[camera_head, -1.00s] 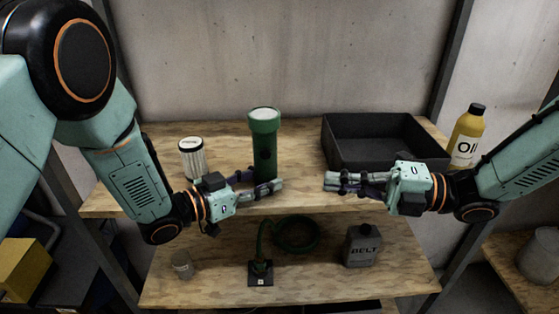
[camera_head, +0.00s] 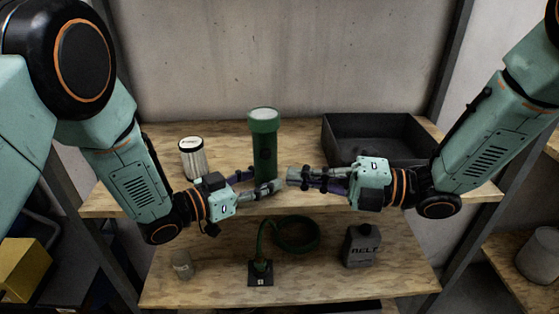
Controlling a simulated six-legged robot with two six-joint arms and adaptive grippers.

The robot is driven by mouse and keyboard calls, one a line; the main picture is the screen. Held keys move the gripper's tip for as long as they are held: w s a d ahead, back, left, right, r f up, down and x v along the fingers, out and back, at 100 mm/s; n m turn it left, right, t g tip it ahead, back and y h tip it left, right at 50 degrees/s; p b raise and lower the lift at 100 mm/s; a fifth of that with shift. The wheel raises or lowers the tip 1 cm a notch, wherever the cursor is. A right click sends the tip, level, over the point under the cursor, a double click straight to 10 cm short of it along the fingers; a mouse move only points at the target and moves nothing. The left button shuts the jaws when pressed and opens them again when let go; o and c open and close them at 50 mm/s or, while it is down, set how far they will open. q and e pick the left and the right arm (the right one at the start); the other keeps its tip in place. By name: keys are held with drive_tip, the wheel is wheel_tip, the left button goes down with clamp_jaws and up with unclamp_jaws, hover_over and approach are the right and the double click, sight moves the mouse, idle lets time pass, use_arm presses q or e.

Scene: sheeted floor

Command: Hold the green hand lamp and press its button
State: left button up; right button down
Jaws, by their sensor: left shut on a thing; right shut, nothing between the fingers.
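The green hand lamp (camera_head: 264,135) stands upright on the upper wooden shelf, its wide pale-topped head upward. A small dark round spot, which looks like its button (camera_head: 265,153), is on the side facing me. My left gripper (camera_head: 262,182) is shut around the lower part of the lamp, with fingers in front and behind. My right gripper (camera_head: 291,176) is shut and empty, its fingertips just right of the lamp's lower body, below the button's height. I cannot tell whether these tips touch the lamp or the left fingers.
A silver can (camera_head: 192,158) stands left of the lamp. A black open tray (camera_head: 375,130) lies behind my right gripper. The lower shelf (camera_head: 205,288) holds a coiled green hose (camera_head: 297,249), a grey jug (camera_head: 361,246) and a small jar (camera_head: 182,265).

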sight(265, 154)
use_arm(q)
drive_tip(key=shift+d, duration=0.1)
use_arm(e)
drive_tip(key=w+a, duration=0.3)
drive_tip(key=w, duration=0.2)
drive_tip(key=shift+a, duration=0.3)
drive_tip(key=shift+s+a, duration=0.1)
